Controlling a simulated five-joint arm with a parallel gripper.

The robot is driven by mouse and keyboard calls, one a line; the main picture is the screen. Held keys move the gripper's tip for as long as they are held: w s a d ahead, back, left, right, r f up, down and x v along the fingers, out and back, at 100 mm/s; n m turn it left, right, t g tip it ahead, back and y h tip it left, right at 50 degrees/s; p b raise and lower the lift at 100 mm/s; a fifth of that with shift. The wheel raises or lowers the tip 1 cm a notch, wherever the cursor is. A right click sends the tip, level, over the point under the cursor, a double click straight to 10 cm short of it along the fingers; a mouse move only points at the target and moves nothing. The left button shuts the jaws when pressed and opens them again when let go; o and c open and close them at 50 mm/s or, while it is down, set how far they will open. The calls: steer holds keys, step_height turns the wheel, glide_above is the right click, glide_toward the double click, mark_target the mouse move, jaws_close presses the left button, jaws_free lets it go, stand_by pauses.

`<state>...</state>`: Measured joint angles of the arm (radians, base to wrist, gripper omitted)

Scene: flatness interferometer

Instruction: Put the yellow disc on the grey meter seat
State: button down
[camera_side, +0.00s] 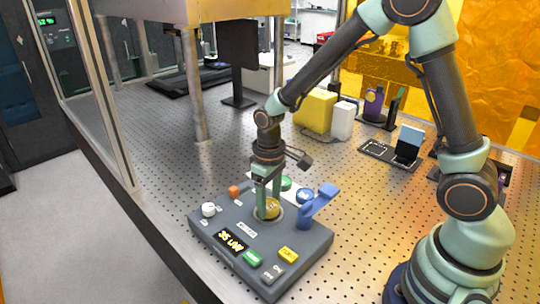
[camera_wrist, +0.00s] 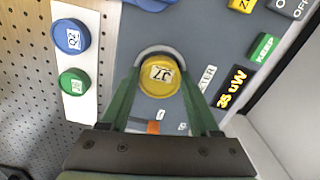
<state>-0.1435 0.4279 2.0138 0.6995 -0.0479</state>
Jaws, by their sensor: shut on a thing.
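The yellow disc (camera_wrist: 160,78), with a white number label on top, is between the green fingers of my gripper (camera_wrist: 160,84), which is shut on it. In the side view the disc (camera_side: 271,208) and my gripper (camera_side: 267,203) are at the meter on the dark grey box. The grey meter seat shows as a pale ring (camera_wrist: 157,50) just past the disc in the wrist view. The disc covers most of the seat. I cannot tell whether the disc rests on it or hangs slightly above.
A blue disc (camera_wrist: 72,36) and a green disc (camera_wrist: 73,82) lie on a white strip (camera_wrist: 76,107). The box has a display reading 35 uW (camera_side: 231,242), a green button (camera_side: 252,258), a yellow button (camera_side: 289,254) and a white knob (camera_side: 208,209). A blue upright part (camera_side: 318,204) stands close right of my gripper.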

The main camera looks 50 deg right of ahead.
steer(key=shift+s+f, duration=0.1)
steer(key=shift+f, duration=0.85)
stand_by(0.6)
steer(key=shift+c, duration=0.2)
jaws_free()
step_height(320, 180, up, 13)
steer(key=shift+r, duration=0.1)
steer(key=s+d+r+m+t, duration=0.2)
steer(key=s+d+r+t, duration=0.3)
steer(key=s+r, duration=0.2)
steer(key=shift+s+d+r+t, duration=0.25)
steer(key=shift+s+r+t, duration=0.1)
steer(key=shift+s, duration=0.7)
